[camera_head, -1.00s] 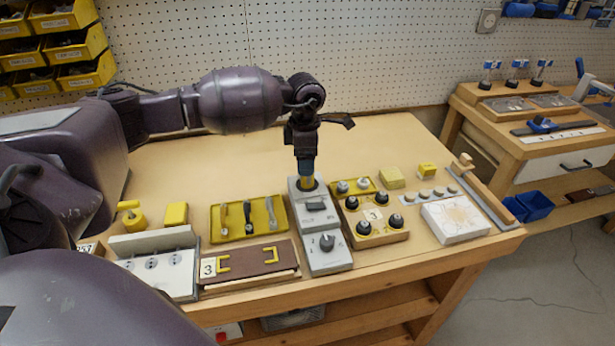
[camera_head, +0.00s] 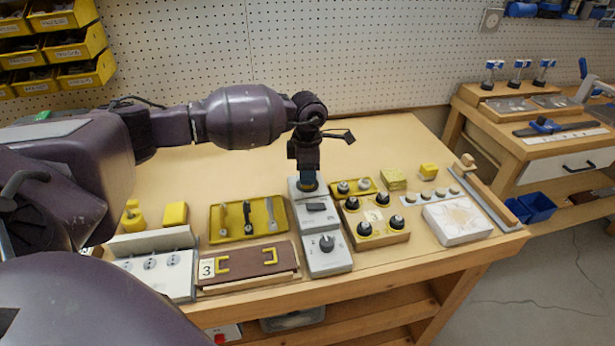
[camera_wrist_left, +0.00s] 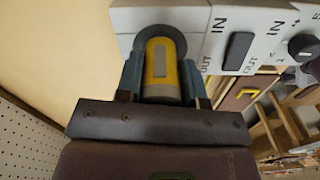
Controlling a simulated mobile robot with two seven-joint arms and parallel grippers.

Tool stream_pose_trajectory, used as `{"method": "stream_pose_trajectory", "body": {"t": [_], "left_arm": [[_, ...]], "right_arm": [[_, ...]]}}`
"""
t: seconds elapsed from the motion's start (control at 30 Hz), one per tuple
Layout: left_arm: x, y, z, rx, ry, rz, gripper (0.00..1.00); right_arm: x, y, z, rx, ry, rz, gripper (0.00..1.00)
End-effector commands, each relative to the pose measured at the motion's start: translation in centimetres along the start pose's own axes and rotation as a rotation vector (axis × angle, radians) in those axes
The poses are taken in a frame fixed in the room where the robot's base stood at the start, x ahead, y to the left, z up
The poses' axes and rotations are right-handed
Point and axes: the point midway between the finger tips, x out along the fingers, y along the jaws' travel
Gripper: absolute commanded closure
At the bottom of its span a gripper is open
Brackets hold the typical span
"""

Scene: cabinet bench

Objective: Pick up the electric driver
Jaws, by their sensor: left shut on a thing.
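The electric driver appears to be the yellow cylinder with a grey strip (camera_wrist_left: 161,68) in the left wrist view. It stands in a round dark socket at the far end of a grey control unit (camera_head: 320,222). My left gripper (camera_head: 308,184) points down over that socket, its blue-grey fingers on either side of the yellow cylinder; it also shows in the left wrist view (camera_wrist_left: 160,88). It is shut on the cylinder. In the head view the fingers hide the cylinder. My right gripper is not in view.
A yellow tray of tools (camera_head: 285,224) lies left of the unit, and a wooden block with dark knobs (camera_head: 399,238) lies close on its right. A brown board with yellow handles (camera_head: 248,271) is in front left. The bench behind is clear up to the pegboard (camera_head: 380,50).

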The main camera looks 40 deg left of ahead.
Motion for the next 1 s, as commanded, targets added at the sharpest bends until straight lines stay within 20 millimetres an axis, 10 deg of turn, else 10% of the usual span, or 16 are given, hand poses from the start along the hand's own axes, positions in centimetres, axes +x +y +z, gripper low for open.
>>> {"method": "stream_pose_trajectory", "body": {"t": [0.37, 1.0], "left_arm": [[-1.3, 0.1, 0.0, 0.000, -0.002, 0.003, 0.96], [-16.0, 0.1, 0.1, 0.000, -0.004, 0.004, 0.96]], "right_arm": [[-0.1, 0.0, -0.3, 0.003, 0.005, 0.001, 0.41], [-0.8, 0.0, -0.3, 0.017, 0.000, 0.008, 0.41]]}}
